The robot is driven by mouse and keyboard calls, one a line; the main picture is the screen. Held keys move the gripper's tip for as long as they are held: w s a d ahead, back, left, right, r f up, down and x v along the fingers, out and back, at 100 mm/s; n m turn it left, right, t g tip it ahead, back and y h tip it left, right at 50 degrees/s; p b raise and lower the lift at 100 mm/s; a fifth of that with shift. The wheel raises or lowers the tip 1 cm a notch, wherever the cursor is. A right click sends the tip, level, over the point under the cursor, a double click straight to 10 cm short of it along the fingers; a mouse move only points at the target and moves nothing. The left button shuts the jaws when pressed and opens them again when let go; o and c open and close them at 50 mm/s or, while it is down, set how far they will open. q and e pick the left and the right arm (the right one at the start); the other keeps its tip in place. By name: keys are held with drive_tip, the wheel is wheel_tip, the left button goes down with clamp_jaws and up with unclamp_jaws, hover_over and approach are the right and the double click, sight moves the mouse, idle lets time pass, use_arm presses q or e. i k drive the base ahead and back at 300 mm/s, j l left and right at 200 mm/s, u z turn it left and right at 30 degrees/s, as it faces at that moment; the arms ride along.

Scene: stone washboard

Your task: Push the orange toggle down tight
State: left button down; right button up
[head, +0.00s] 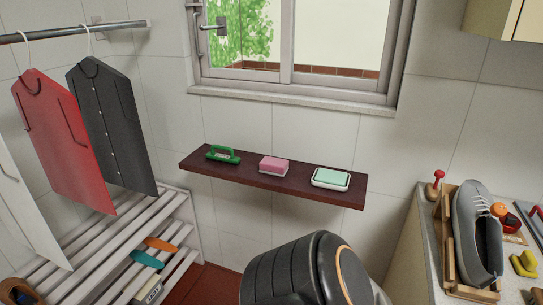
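The orange toggle (499,210) shows at the far right, at the upper opening of a grey shoe (477,240), beside pale laces. The shoe stands tilted in a wooden frame (447,240) on the stone counter. How tight the toggle sits on the laces is too small to tell. Neither my left nor my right gripper shows in the head view, so I cannot see where they are relative to the toggle.
Red-topped tool (438,180), red item (511,222) and yellow item (525,263) crowd the counter around the shoe. A wall shelf (230,170) holds a green brush, pink sponge and soap dish. Clothes and a white slatted rack (110,245) stand left.

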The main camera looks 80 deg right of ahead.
sight(494, 209)
drive_tip(key=z, duration=4.05)
